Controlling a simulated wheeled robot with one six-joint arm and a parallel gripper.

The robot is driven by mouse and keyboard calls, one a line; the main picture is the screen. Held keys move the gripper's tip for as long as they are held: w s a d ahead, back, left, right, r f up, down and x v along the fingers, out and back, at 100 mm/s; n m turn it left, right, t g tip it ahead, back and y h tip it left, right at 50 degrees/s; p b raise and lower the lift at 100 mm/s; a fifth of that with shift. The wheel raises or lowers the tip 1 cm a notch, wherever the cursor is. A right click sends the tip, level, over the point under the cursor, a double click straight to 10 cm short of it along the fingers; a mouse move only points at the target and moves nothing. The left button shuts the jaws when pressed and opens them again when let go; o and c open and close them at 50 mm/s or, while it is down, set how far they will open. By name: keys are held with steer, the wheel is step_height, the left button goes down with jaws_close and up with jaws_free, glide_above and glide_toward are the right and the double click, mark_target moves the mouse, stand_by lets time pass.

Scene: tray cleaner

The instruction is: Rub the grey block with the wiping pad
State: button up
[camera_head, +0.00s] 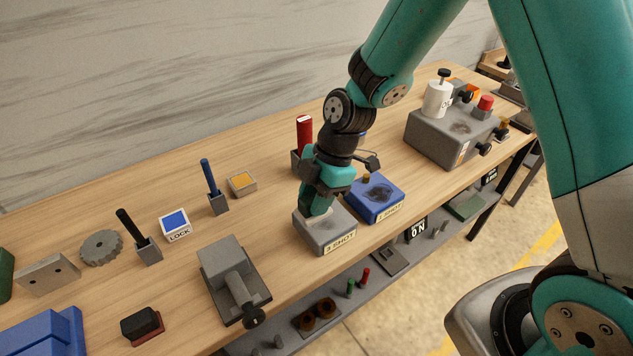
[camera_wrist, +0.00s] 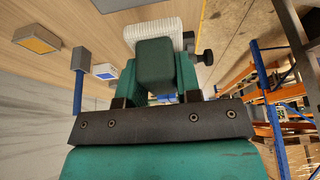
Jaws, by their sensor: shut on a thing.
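The grey block (camera_head: 318,238), labelled "3 SHOT", stands near the front edge of the bench, with a dark smudge on its top. My gripper (camera_head: 317,205) points down over its top and is shut on the wiping pad. In the wrist view, the pad's dark green grip (camera_wrist: 155,65) sits between my fingers, with a pale ribbed part (camera_wrist: 150,30) beyond it.
A blue block (camera_head: 385,207) with a dark stain stands close on the right. A red-topped item (camera_head: 304,132) stands behind my gripper. A grey clamp-like fixture (camera_head: 233,278) is to the left, and a large grey unit (camera_head: 430,138) to the right. Bare bench lies left of the block.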

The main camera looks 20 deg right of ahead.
steer(key=shift+r+p, duration=0.45)
steer(key=shift+r, duration=0.55)
steer(key=p, duration=0.3)
steer(key=shift+w+r, duration=0.1)
steer(key=shift+r, duration=0.3)
steer(key=p, duration=0.4)
steer(key=shift+r, duration=0.1)
steer(key=shift+p, duration=0.7)
